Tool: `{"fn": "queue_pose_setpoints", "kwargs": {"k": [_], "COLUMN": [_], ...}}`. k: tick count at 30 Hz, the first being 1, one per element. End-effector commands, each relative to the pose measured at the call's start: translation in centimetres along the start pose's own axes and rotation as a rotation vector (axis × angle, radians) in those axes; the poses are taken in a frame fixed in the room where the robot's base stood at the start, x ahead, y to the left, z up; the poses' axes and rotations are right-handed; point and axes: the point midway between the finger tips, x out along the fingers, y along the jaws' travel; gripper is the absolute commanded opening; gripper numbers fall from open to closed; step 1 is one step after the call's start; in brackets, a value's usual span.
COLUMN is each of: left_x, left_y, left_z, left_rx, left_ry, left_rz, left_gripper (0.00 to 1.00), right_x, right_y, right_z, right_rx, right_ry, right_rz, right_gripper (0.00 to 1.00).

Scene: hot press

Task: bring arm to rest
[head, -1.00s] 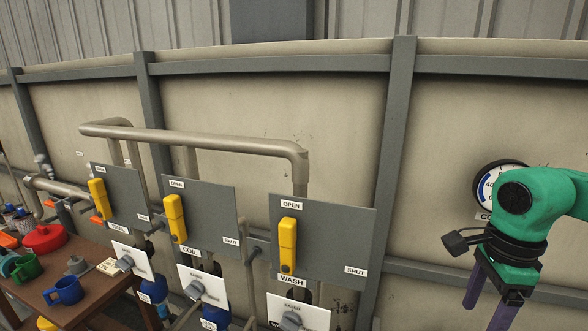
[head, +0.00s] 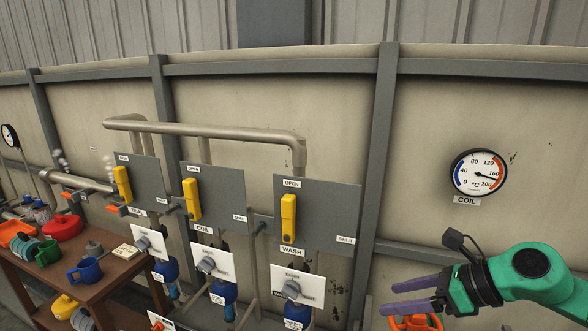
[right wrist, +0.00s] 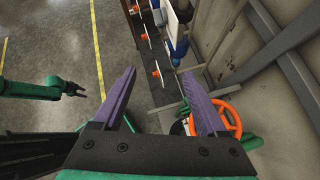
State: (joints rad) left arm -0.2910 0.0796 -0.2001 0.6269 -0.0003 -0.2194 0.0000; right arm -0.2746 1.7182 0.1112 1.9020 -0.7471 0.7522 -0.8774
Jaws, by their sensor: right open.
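My right gripper (head: 388,297) is at the lower right of the head view, with its two purple fingers apart and pointing left. It is empty. In the right wrist view its fingers (right wrist: 160,85) also stand wide apart with nothing between them. The green right arm comes in from the right edge. My left gripper (right wrist: 78,88) shows small and dark at the left of the right wrist view, on a green arm over the floor; its jaws are too small to judge. The left arm does not show in the head view.
An orange handwheel (head: 416,322) is just below my right gripper; it also shows beside the right finger in the right wrist view (right wrist: 228,120). Yellow levers (head: 288,218) stand upright on grey panels. A COIL gauge (head: 479,172) hangs on the wall. A brown table (head: 122,268) holds mugs.

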Motion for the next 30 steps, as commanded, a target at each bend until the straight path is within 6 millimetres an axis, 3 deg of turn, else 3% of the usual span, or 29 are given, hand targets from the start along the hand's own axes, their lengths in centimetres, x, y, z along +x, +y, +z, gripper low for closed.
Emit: {"fn": "queue_pose_setpoints", "kwargs": {"k": [5,8,11,13,15,20,21,28,29,30], "left_x": [0.0,0.0,0.0,0.0,0.0,0.0,0.0,0.0,0.2,0.8], "left_y": [0.1,0.2,0.2,0.1,0.1,0.1,0.1,0.1,0.1,0.1], "left_z": [1.0,1.3,1.3,1.2,1.1,1.1,1.1,1.0,1.0,1.0], "left_rx": [0.000,0.000,0.000,0.000,0.000,0.000,0.000,0.000,0.000,0.000], "left_ry": [-0.015,-0.021,-0.021,-0.020,-0.018,-0.018,-0.018,-0.016,-0.016,-0.014], "left_rz": [0.002,0.003,0.002,0.002,0.002,0.002,0.001,0.001,0.001,0.002], "left_gripper": [0.50,0.50,0.50,0.50,0.50,0.50,0.50,0.50,0.50,0.50], "right_x": [0.9,-0.1,-0.7,-0.1,1.0,3.5,4.1,6.7,7.3,8.8], "right_y": [-2.3,-6.1,-9.3,-9.4,-8.2,-3.4,-2.0,6.8,7.5,6.7], "right_z": [3.0,1.8,-4.3,-10.0,-14.6,-21.4,-22.5,-26.6,-27.2,-28.8], "right_rx": [0.518,1.021,1.623,2.021,2.323,2.814,-2.798,-2.455,-2.425,-2.430], "right_ry": [-0.468,-0.788,-1.055,-1.166,-1.214,-1.206,1.139,0.708,0.674,0.682], "right_rz": [-0.054,-0.116,-0.213,-0.298,-0.382,-0.561,0.583,0.644,0.655,0.671], "right_gripper": [0.75,0.75,0.75,0.75,0.75,0.75,0.75,0.75,0.75,0.75]}}
